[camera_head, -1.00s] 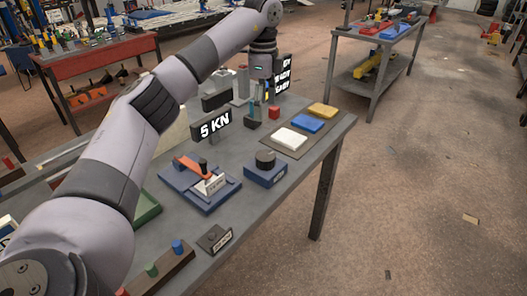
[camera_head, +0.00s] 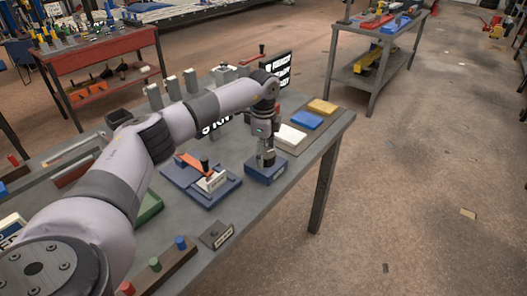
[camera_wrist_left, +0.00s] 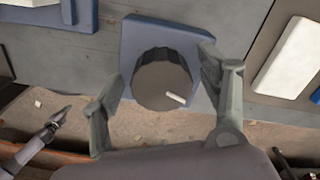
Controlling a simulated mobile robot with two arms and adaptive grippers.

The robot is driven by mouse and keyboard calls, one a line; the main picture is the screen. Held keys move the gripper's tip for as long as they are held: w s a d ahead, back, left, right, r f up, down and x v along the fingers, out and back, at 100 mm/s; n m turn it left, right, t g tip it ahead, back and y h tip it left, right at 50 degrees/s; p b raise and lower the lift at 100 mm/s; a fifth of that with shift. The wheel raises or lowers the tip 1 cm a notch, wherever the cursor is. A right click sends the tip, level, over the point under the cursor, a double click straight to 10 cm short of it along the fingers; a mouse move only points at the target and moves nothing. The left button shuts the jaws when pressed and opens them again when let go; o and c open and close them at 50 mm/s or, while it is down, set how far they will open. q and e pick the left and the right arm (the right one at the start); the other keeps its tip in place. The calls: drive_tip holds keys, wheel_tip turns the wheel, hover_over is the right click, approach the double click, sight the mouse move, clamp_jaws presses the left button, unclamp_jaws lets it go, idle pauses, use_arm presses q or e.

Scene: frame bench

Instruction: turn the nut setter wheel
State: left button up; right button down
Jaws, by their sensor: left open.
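The nut setter wheel is a dark ribbed round knob (camera_wrist_left: 162,82) with a white mark on its top, on a blue base (camera_wrist_left: 150,32). The base also shows in the head view (camera_head: 262,174), where my gripper hides most of the wheel. My left gripper (camera_head: 265,158) points down over the wheel. In the left wrist view its two fingers (camera_wrist_left: 161,72) are open, one on each side of the wheel, with visible gaps. I cannot tell how deep the fingertips reach. What looks like my right gripper (camera_wrist_left: 52,124) shows small at the lower left of the wrist view.
A blue fixture with an orange-red lever (camera_head: 190,161) stands left of the wheel. White (camera_head: 290,137), blue (camera_head: 307,121) and yellow (camera_head: 322,107) blocks lie beyond it. A small dark labelled block (camera_head: 216,234) sits nearer. The bench's right edge is close.

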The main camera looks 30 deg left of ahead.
use_arm(q)
drive_tip(key=shift+f, duration=0.1)
drive_tip(key=shift+c, duration=0.4)
drive_tip(key=c, duration=1.1)
